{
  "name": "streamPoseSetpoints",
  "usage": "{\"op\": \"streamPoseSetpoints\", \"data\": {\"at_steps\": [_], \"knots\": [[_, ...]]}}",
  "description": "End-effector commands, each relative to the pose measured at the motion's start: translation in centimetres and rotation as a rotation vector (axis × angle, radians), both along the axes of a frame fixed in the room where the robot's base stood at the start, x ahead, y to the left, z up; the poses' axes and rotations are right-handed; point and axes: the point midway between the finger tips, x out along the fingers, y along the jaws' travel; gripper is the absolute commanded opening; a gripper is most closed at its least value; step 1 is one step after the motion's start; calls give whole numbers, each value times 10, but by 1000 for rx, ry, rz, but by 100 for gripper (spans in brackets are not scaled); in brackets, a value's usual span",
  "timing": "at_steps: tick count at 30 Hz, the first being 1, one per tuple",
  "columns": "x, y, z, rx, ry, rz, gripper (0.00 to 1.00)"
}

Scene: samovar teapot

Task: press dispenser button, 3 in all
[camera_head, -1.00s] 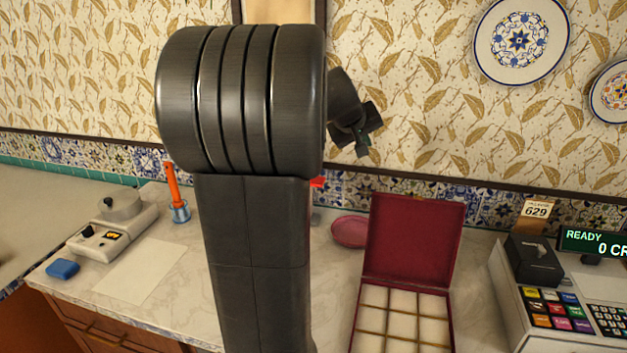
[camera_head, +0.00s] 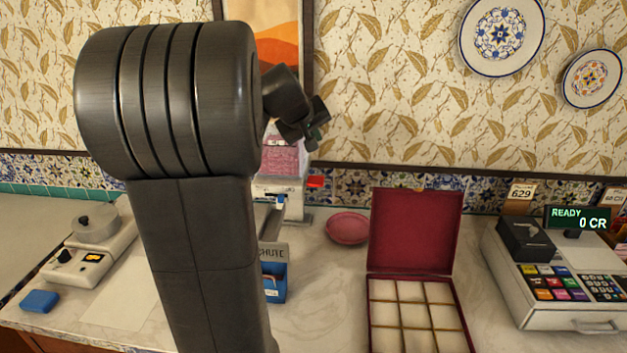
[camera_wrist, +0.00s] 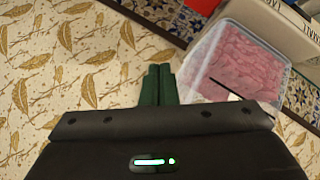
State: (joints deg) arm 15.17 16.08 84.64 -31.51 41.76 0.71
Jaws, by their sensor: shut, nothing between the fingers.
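The dispenser (camera_head: 282,190) is a pale machine at the back of the counter, just right of my arm, which covers part of it. Pink contents show in its clear upper part, and a red piece (camera_head: 315,182) juts from its right side. I cannot tell whether that piece is the button. In the wrist view a clear tub of pink contents (camera_wrist: 240,58) lies right of my fingers. My gripper (camera_head: 314,132) is above the dispenser, apart from the red piece. In the wrist view my gripper (camera_wrist: 158,72) is shut and empty, its green fingers together.
A chute sign (camera_head: 273,252) and blue holder (camera_head: 274,285) stand before the dispenser. A pink dish (camera_head: 348,228) and an open red box (camera_head: 415,232) are to the right, then a cash register (camera_head: 560,290). A scale-like device (camera_head: 90,245) and blue block (camera_head: 39,301) are left.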

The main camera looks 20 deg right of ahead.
Motion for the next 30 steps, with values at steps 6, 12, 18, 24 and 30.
{"op": "streamPoseSetpoints", "data": {"at_steps": [6,12,18,24,30], "knots": [[0,0,-8,0,0,0,0],[0,0,-30,0,2,1,0],[0,0,-60,0,2,1,0],[0,0,-83,1,-1,1,0],[0,0,-89,0,0,0,0]]}}
